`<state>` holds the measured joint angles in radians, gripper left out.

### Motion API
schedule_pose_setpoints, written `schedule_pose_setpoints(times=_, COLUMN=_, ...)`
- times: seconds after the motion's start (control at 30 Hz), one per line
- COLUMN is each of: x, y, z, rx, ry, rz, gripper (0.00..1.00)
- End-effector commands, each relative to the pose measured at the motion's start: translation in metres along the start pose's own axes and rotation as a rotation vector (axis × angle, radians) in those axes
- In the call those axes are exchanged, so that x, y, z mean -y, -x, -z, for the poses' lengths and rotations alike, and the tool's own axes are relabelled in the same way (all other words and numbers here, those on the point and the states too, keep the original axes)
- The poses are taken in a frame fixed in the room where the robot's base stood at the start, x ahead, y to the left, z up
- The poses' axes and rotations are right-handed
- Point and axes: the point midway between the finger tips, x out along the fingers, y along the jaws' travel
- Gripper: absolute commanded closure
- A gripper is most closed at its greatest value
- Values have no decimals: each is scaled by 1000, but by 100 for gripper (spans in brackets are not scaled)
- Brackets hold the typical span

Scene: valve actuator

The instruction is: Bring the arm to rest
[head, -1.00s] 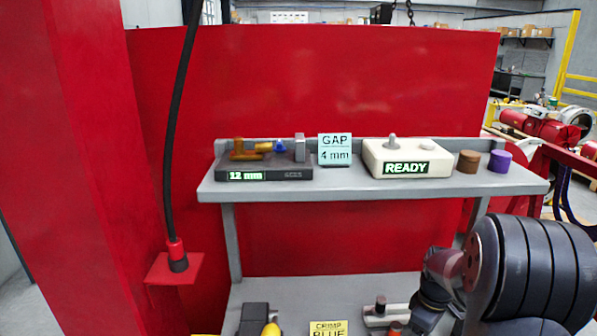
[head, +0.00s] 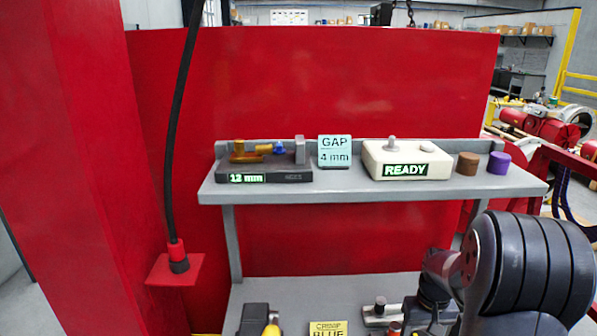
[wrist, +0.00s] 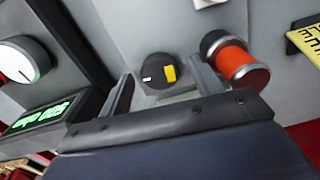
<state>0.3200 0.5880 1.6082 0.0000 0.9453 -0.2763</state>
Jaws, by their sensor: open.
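My arm (head: 520,265) stands at the lower right of the head view, in front of the lower shelf. Its fingertips are not clear in that view. In the wrist view my gripper (wrist: 163,85) is open, with two dark fingers apart and nothing held between them. Past the fingers a black round knob (wrist: 152,71) with a yellow mark shows on a grey surface, apart from them as far as I can tell. An orange-red cylinder with metal ends (wrist: 236,66) lies just right of the right finger.
The upper grey shelf (head: 400,189) carries a dark gauge reading 12 mm (head: 290,177), a "GAP 4 mm" card (head: 335,150), a cream box reading READY (head: 385,156), and brown (head: 468,163) and purple (head: 499,163) cylinders. A black cable (head: 177,120) hangs at left.

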Motion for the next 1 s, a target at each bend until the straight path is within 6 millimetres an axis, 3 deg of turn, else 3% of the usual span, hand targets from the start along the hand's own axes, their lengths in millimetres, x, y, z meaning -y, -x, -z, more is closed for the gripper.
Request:
schedule_pose_setpoints(times=0.6, x=0, y=1, z=0, rx=1, ry=-471, rz=0, gripper=38)
schedule_pose_setpoints(times=1.0, x=0, y=0, z=0, rx=0, ry=-572, rz=0, gripper=38)
